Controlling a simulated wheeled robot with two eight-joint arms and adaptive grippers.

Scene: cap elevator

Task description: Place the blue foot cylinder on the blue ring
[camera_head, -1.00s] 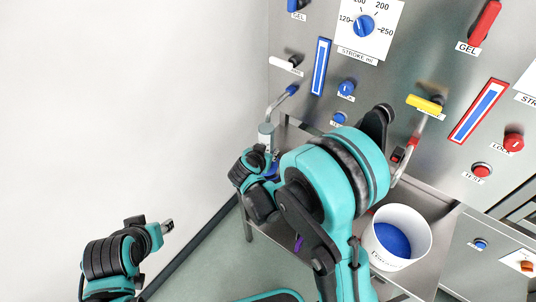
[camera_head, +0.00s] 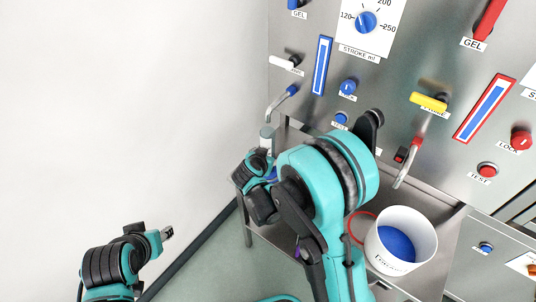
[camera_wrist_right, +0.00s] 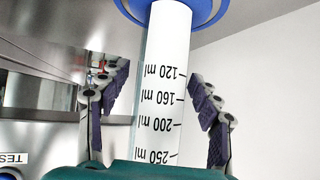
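The blue foot cylinder is a white graduated tube (camera_wrist_right: 162,95) with black ml marks. In the right wrist view it appears upside down, with its blue foot (camera_wrist_right: 178,10) at the top edge. My right gripper (camera_wrist_right: 160,92) has a finger on each side of the tube, with gaps showing, so it looks open around it. In the head view the tube's top (camera_head: 266,133) shows beside my right gripper, below the blue-tipped spout.
A metal panel with knobs, levers and a yellow handle (camera_head: 429,102) stands behind. The blue-tipped spout (camera_head: 282,100) is close above the tube. A white bucket (camera_head: 399,240) and red ring (camera_head: 352,231) are on the shelf at right. The left side is free.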

